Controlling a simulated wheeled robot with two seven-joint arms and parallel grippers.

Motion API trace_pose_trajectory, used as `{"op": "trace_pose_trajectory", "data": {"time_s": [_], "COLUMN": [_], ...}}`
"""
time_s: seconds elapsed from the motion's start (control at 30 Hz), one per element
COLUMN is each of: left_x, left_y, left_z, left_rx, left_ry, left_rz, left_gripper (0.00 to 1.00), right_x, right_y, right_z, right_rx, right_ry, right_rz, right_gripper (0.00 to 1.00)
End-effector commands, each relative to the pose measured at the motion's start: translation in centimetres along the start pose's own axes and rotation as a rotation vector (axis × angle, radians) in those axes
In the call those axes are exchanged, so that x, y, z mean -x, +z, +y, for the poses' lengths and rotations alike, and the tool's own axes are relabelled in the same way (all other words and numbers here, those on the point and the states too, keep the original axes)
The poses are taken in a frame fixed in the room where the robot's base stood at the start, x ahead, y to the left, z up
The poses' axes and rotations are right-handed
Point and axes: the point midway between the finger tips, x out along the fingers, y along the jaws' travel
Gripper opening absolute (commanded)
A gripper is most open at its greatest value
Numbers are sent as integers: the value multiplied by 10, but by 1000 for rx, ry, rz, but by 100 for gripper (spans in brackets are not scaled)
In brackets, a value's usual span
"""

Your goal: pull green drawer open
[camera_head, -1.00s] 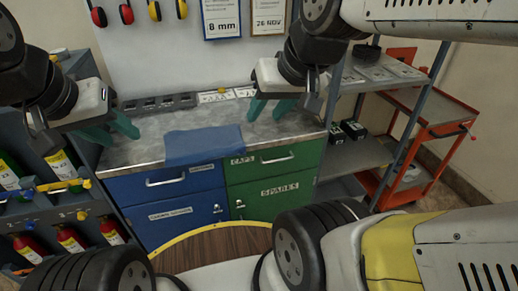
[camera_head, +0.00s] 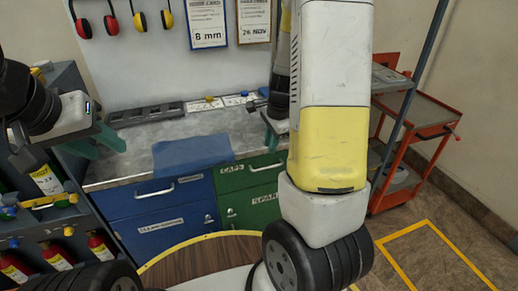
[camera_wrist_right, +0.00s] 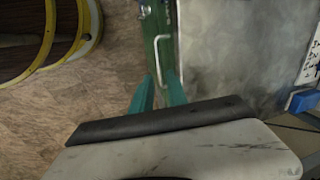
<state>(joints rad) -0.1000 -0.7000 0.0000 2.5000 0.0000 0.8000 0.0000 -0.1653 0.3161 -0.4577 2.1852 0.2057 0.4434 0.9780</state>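The green drawers are stacked in the bench, the upper one labelled CAPS (camera_head: 238,182) and the lower SPARES (camera_head: 240,208). Both look closed; my right arm hides their right side. The upper drawer's metal handle (camera_head: 267,167) shows just below my right gripper (camera_head: 270,133). In the right wrist view, a handle (camera_wrist_right: 160,55) on a green front lies ahead of my right gripper (camera_wrist_right: 160,95). Its two teal fingers are apart and empty, short of the handle. My left gripper (camera_head: 97,142) is at the bench's left end, its teal fingers apart and empty.
Blue drawers (camera_head: 160,203) stand left of the green ones. A blue cloth (camera_head: 195,152) hangs over the bench edge.

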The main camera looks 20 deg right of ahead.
Motion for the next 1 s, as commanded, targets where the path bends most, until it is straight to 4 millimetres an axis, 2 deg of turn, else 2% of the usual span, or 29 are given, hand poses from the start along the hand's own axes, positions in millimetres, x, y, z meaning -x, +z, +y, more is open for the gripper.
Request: {"op": "trace_pose_trajectory", "data": {"time_s": [0.03,0.2,0.33,0.63,0.8,1.0], "left_x": [0,0,0,0,0,0], "left_y": [0,0,0,0,0,0], "left_z": [0,0,0,0,0,0], "left_rx": [0,0,0,0,0,0], "left_ry": [0,0,0,0,0,0], "left_rz": [0,0,0,0,0,0], "left_gripper": [40,40,40,40,40,40], "right_x": [-11,-28,-42,-89,-101,-103], "right_y": [-7,-18,-19,-20,-20,-20], "right_z": [1,3,4,6,5,5], "right_rx": [-39,-106,-111,-108,-107,-106], "right_ry": [16,34,36,35,32,31], "right_rz": [16,41,41,41,40,40], "right_gripper": [19,19,19,19,19,19]}}
